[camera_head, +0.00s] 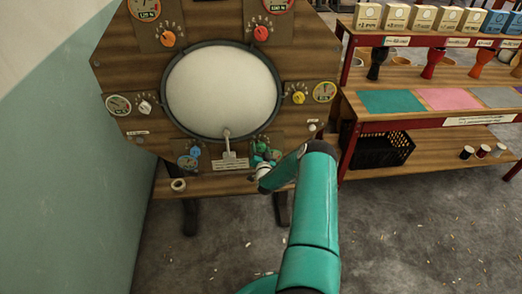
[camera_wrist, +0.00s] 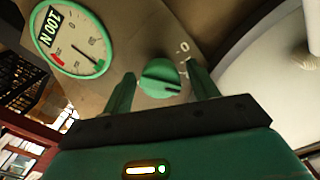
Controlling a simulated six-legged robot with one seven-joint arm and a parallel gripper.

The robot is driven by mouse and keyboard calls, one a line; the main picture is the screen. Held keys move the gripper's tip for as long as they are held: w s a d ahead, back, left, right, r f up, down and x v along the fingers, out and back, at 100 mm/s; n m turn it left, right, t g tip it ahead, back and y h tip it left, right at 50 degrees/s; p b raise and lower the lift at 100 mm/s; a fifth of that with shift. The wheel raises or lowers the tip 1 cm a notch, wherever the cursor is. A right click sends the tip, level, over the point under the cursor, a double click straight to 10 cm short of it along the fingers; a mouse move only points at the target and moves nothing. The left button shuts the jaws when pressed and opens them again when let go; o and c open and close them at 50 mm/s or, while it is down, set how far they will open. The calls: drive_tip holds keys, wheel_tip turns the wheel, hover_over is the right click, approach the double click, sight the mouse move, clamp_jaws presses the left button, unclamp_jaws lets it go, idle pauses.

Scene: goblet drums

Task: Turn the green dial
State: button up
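The green dial (camera_wrist: 160,77) is a round ridged knob on a wooden panel (camera_wrist: 120,20), seen in the wrist view. My gripper (camera_wrist: 161,71) points at it with its two green fingers spread, one to the left of the dial and one to the right. Gaps show between the fingers and the dial, so it is not held. A green-rimmed gauge (camera_wrist: 72,39) marked 100 N is left of the dial, its needle near the green mark. In the head view my gripper (camera_head: 263,157) is at the panel's lower right and largely hides the dial.
The panel carries a large round white drumhead (camera_head: 222,90), an orange dial (camera_head: 167,39), a red dial (camera_head: 261,33), a yellow dial (camera_head: 298,97) and a blue dial (camera_head: 195,152). A red-framed shelf (camera_head: 345,150) stands right. A teal wall (camera_head: 50,150) is left.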

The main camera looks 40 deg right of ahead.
drive_tip(key=shift+s, duration=0.1)
drive_tip(key=v, duration=1.3)
drive_tip(key=shift+s+a, duration=0.25)
drive_tip(key=shift+a, duration=0.05)
